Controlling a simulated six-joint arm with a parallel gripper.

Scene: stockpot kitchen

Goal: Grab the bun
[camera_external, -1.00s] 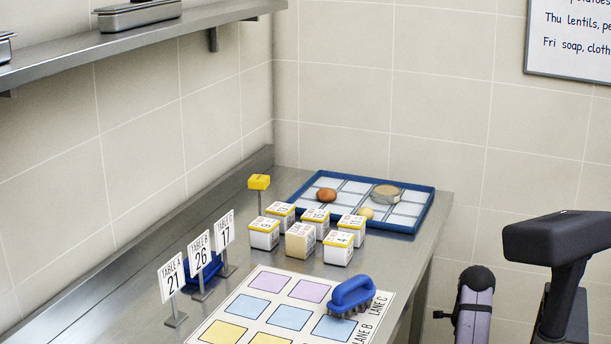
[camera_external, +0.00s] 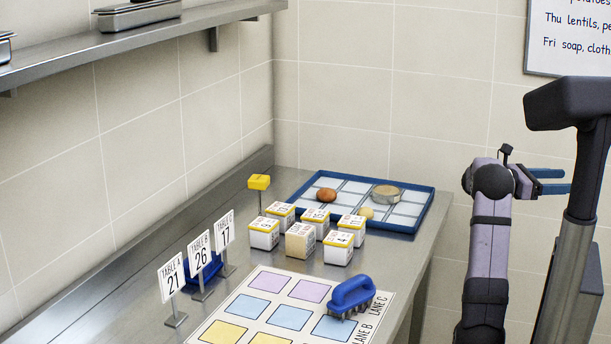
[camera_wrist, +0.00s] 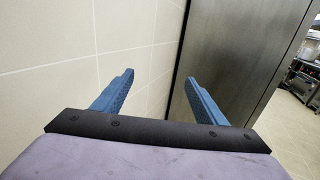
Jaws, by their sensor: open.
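A brown round bun (camera_external: 326,195) sits in the blue-rimmed tray (camera_external: 421,213) at the back of the steel counter. My gripper (camera_external: 556,181) is raised to the right of the counter, well apart from the bun, its blue fingers pointing right. In the wrist view my gripper (camera_wrist: 160,92) is open, with nothing between its fingers. The bun is not in the wrist view.
The tray also holds a round tin (camera_external: 386,193) and a small yellowish piece (camera_external: 366,213). Several labelled boxes (camera_external: 338,248) stand in front of it. A blue brush (camera_external: 351,294) lies on a coloured mat (camera_external: 259,306). A wall shelf (camera_external: 70,57) hangs at left.

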